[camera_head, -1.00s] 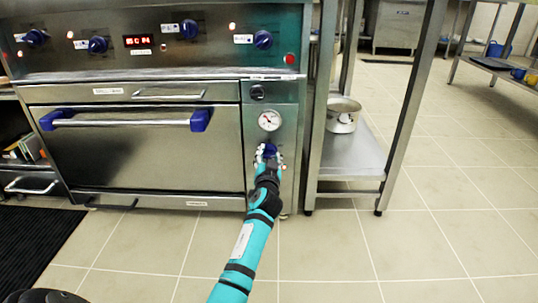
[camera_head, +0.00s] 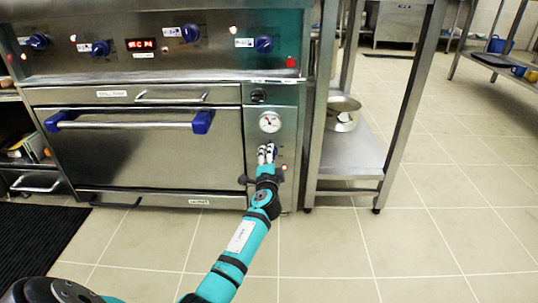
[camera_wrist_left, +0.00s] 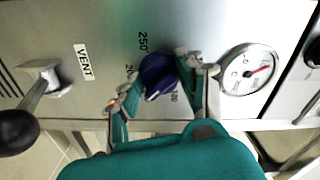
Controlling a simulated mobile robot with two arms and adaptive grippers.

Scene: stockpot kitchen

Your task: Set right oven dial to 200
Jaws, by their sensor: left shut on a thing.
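The right oven dial is a blue knob (camera_wrist_left: 158,75) on the steel panel to the right of the oven door. My left gripper (camera_head: 267,153) is at this dial, below the round gauge, and mostly hides it in the head view. In the left wrist view, the fingers of my left gripper (camera_wrist_left: 158,82) are closed around the knob from two sides. The printed numbers 250 and 120 show beside the knob, and another number is partly covered by a finger. I cannot tell the exact setting. My right gripper is not in view.
A white gauge (camera_head: 270,122) and a black knob (camera_head: 258,96) sit above the dial. The oven door handle (camera_head: 125,123) is to the left. A vent lever (camera_wrist_left: 30,100) shows in the wrist view. A steel shelf (camera_head: 350,155) holds a pot (camera_head: 342,112). The floor is clear.

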